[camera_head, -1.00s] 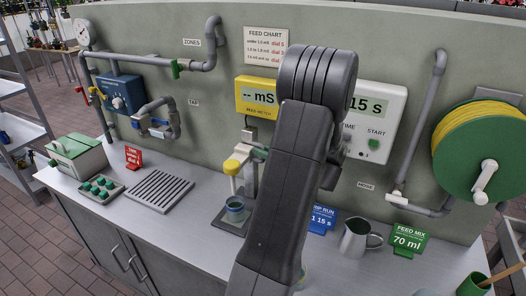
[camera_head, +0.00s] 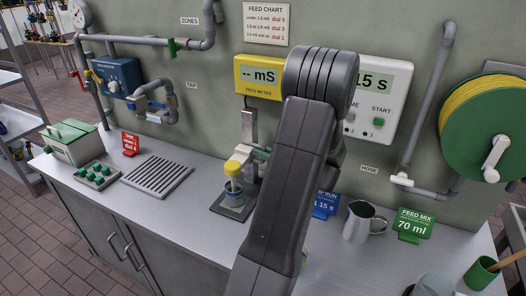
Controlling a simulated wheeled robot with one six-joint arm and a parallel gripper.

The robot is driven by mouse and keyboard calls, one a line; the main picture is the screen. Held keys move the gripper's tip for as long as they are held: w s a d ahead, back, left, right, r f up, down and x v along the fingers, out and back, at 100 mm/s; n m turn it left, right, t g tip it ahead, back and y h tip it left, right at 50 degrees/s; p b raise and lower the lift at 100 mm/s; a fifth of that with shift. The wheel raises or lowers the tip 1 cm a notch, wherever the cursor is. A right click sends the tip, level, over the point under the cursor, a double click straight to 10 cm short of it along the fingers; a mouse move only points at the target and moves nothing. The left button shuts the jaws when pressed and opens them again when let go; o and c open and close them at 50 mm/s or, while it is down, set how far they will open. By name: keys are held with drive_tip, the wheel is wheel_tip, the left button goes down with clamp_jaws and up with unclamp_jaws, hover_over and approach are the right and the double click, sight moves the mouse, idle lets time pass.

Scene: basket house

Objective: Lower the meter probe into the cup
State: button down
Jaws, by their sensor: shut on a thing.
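The meter probe has a yellow cap (camera_head: 233,167) and a pale shaft. It stands roughly upright with its lower end inside the rim of the small blue-grey cup (camera_head: 233,199). How deep the tip sits is hidden by the cup wall. The cup stands on a dark tray (camera_head: 220,208) on the counter. My gripper (camera_head: 258,154) shows only in part at the probe's right, beside the yellow cap, and is shut on the probe. My arm hides the rest of it.
A slotted drain (camera_head: 157,176) and a tray of green-capped pieces (camera_head: 97,175) lie to the left. A blue sign (camera_head: 325,205), a metal jug (camera_head: 360,221) and a green "FEED MIX 70 ml" sign (camera_head: 413,223) stand to the right. The counter front is clear left of my arm.

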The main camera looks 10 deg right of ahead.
drive_tip(key=c, duration=1.5)
unclamp_jaws()
drive_tip(key=shift+c, duration=0.2)
drive_tip(key=b+v, duration=0.2)
drive_tip(key=v, duration=1.2)
drive_tip(key=shift+w+a+r, duration=0.1)
drive_tip(key=shift+a, duration=0.05)
drive_tip(key=p+x, duration=0.1)
drive_tip(key=x, duration=0.3)
drive_tip(key=p+x, duration=0.1)
drive_tip(key=x, duration=0.4)
drive_tip(key=r+x, duration=0.1)
drive_tip(key=x, duration=0.4)
drive_tip(key=shift+p, duration=0.4)
drive_tip(key=shift+r, duration=0.2)
